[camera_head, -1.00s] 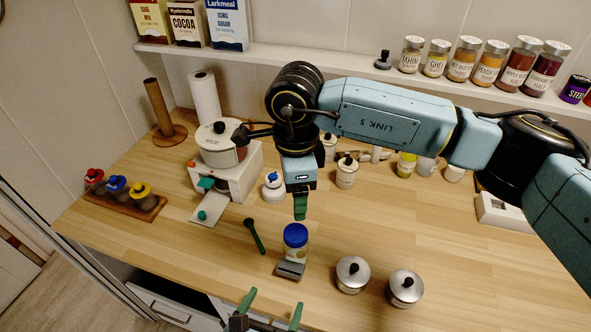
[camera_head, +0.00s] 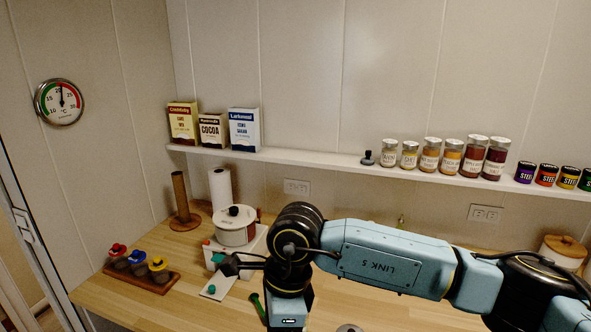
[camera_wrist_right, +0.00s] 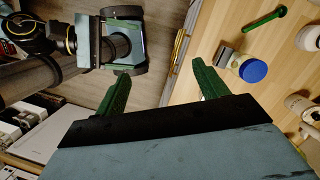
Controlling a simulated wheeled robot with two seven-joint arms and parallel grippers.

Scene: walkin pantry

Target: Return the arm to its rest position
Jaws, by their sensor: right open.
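My right arm (camera_head: 385,258) comes in from the right across the head view. It is bent, with its wrist pointing down over the counter. Its hand is cut off by the bottom edge there. In the right wrist view my right gripper (camera_wrist_right: 160,70) has its two green fingers spread apart, with nothing between them. A jar with a blue lid (camera_wrist_right: 252,71) stands on the counter to the right of the fingers, apart from them.
A white pot (camera_head: 236,232) stands on a small stove left of my arm's wrist. A wall shelf (camera_head: 320,158) holds boxes and jars above. A green scoop (camera_wrist_right: 265,18) lies near the jar.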

